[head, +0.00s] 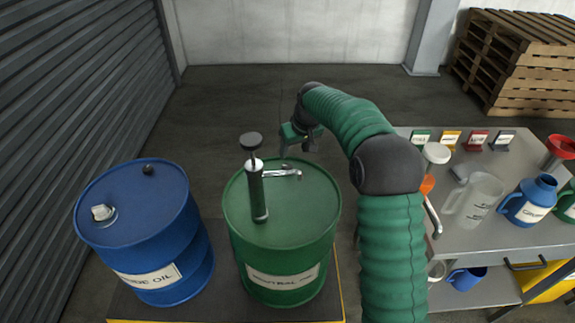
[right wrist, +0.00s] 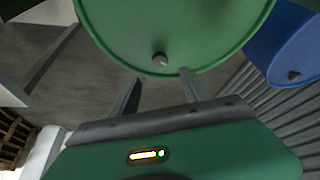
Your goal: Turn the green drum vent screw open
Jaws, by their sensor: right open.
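The green drum (head: 315,222) stands upright on a low yellow-edged platform, with a hand pump (head: 257,190) and spout on its lid. In the right wrist view, the vent screw (right wrist: 160,60) is a small grey knob near the rim of the green drum (right wrist: 190,25). In the head view I cannot clearly make out the screw beside the spout. My right gripper (head: 298,150) is open and empty near the drum's far edge. In the right wrist view, its fingertips (right wrist: 161,76) lie either side of the screw's line, apart from it. My left gripper is out of view.
A blue drum (head: 140,205) with a dark knob (head: 148,169) stands left of the green one. On the right, a metal bench (head: 455,238) holds jugs, a red funnel (head: 562,147) and small colored signs. Wooden pallets (head: 515,60) stand behind. The floor beyond the drums is clear.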

